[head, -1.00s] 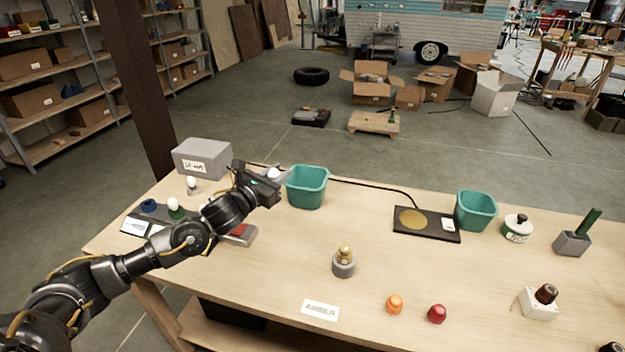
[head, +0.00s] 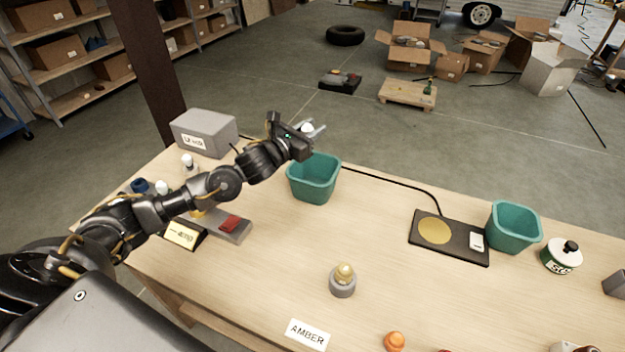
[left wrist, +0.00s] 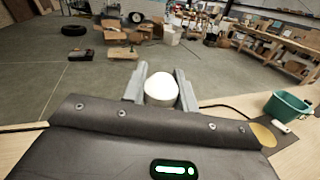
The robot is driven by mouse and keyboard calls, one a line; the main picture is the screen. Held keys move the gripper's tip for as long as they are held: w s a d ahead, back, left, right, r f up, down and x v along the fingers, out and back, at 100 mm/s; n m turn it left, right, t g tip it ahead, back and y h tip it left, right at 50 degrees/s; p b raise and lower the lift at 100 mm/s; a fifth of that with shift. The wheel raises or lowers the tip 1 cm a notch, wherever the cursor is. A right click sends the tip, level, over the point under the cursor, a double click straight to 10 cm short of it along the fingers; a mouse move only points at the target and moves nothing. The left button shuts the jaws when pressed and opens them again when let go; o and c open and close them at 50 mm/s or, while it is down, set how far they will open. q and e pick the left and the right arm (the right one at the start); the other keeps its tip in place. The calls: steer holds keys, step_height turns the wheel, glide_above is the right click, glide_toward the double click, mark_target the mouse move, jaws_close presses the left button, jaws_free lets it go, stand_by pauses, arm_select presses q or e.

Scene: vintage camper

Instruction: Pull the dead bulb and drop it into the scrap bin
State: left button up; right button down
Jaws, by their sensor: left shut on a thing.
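My left gripper (head: 312,131) is shut on a white bulb (head: 307,128). In the left wrist view the bulb (left wrist: 160,90) sits between the two grey fingers. In the head view the gripper shows just above the far rim of the left teal bin (head: 312,184); I cannot tell whether the bulb is fully over the opening. A second teal bin (head: 513,228) stands at the right; no label shows on either bin. An amber bulb (head: 344,271) stands upright in a round grey socket on the table. My right gripper is not in view.
A black pad with a gold disc (head: 434,230) lies between the bins, its cable running behind the left bin. A grey box (head: 204,132) and bulb holders stand at the left. An AMBER card (head: 307,334) and orange cap (head: 395,342) lie in front. The table's middle is mostly clear.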

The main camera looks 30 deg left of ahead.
arm_select(q)
steer(key=f+b, duration=0.1)
steer(key=f, duration=0.1)
steer(key=f+b, duration=0.1)
steer(key=f, duration=0.1)
steer(key=f+b, duration=0.1)
steer(key=shift+w+f, duration=0.25)
steer(key=shift+f, duration=0.15)
steer(key=o, duration=1)
steer(key=b+v, duration=0.3)
steer(key=v, duration=0.8)
steer(key=shift+r, duration=0.15)
